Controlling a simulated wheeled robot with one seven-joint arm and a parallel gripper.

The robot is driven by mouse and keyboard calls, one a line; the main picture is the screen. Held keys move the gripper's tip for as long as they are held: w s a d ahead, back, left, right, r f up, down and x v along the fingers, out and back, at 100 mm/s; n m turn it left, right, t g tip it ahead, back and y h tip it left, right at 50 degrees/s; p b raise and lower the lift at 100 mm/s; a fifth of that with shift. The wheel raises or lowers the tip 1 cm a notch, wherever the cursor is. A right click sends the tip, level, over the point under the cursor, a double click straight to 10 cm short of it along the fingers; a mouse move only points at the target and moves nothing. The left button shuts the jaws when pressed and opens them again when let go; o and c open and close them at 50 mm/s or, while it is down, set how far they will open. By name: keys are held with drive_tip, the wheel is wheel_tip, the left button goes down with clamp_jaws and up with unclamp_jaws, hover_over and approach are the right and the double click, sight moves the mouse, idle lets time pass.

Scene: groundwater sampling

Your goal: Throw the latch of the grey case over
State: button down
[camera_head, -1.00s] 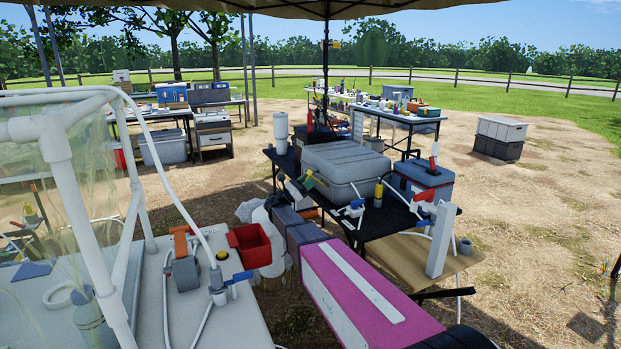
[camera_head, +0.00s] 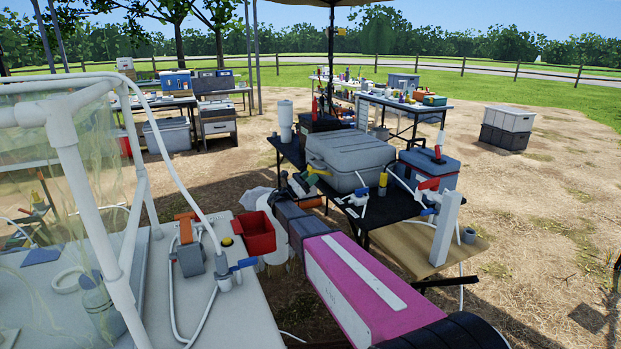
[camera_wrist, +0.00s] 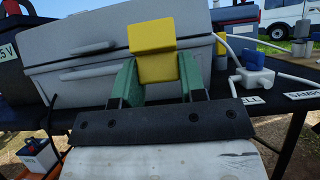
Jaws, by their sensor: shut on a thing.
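The grey case (camera_head: 350,150) stands shut on the black table in the head view. Its front and lid edge fill the upper part of the wrist view (camera_wrist: 115,60). A yellow latch (camera_wrist: 152,50) is at the case's front, and shows small in the head view (camera_head: 319,171). My gripper (camera_wrist: 157,82), with green fingers, is shut on the yellow latch, one finger on each side. It also shows at the case's left front in the head view (camera_head: 307,178). The fingers hide part of the case front, and how the latch joins the case is unclear.
A blue-grey cooler (camera_head: 429,171) stands right of the case. A white valve (camera_wrist: 252,75) with tubing is close to the right of my gripper. A red bin (camera_head: 253,232) and a white worktop (camera_head: 250,310) lie left of my arm.

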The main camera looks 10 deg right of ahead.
sight(310, 167)
drive_tip(key=shift+d+f, duration=0.15)
drive_tip(key=shift+d, duration=0.05)
drive_tip(key=c, duration=0.7)
unclamp_jaws()
drive_tip(key=shift+d, duration=0.1)
drive_tip(key=shift+r, duration=0.45)
drive_tip(key=r, duration=0.2)
drive_tip(key=a+r, duration=0.1)
drive_tip(key=r, duration=0.1)
drive_tip(key=shift+s, duration=0.3)
drive_tip(key=s+a+r, duration=0.2)
drive_tip(key=a, duration=0.1)
drive_tip(key=s+a+r, duration=0.4)
drive_tip(key=a, duration=0.1)
drive_tip(key=shift+a, duration=0.35)
